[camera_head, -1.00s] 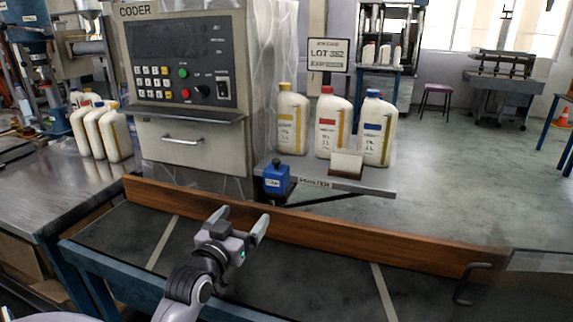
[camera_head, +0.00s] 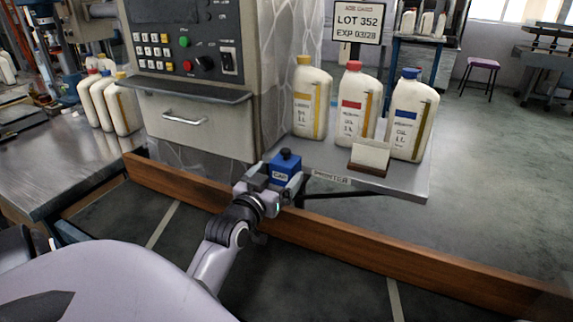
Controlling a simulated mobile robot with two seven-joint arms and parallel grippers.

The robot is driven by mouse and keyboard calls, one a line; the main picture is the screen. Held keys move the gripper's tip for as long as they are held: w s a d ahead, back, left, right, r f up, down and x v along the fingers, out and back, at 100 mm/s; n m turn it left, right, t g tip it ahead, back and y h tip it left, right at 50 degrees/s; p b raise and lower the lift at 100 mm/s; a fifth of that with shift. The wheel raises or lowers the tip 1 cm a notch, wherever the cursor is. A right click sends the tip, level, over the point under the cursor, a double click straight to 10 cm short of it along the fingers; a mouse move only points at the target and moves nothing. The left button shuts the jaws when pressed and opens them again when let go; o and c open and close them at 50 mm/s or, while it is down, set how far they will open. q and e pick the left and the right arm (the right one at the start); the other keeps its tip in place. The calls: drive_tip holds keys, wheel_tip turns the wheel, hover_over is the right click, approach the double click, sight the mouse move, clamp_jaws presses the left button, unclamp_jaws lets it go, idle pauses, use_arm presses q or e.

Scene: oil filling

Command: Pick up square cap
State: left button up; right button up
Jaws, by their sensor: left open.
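The square cap is a small blue block with a dark knob on top and a white label reading "CAP" (camera_head: 286,168). It sits at the left front edge of the small metal shelf (camera_head: 408,188) beside the coder machine. My left gripper (camera_head: 280,184) is open at the cap, with one finger on its left side and one at its right front. I cannot tell whether the fingers touch it. My right gripper is not in view.
Three white bottles with yellow (camera_head: 311,100), red (camera_head: 357,105) and blue (camera_head: 412,115) caps stand on the shelf behind a small card holder (camera_head: 369,157). The coder machine (camera_head: 195,80) rises at the left. A wooden rail (camera_head: 340,238) runs below the shelf.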

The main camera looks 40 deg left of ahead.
sight(280, 169)
use_arm(q)
drive_tip(key=w, duration=0.2)
drive_tip(key=w+a+r, duration=0.1)
drive_tip(key=shift+w, duration=0.1)
drive_tip(key=shift+x, duration=0.75)
drive_tip(key=shift+f, duration=0.1)
drive_tip(key=c, duration=1)
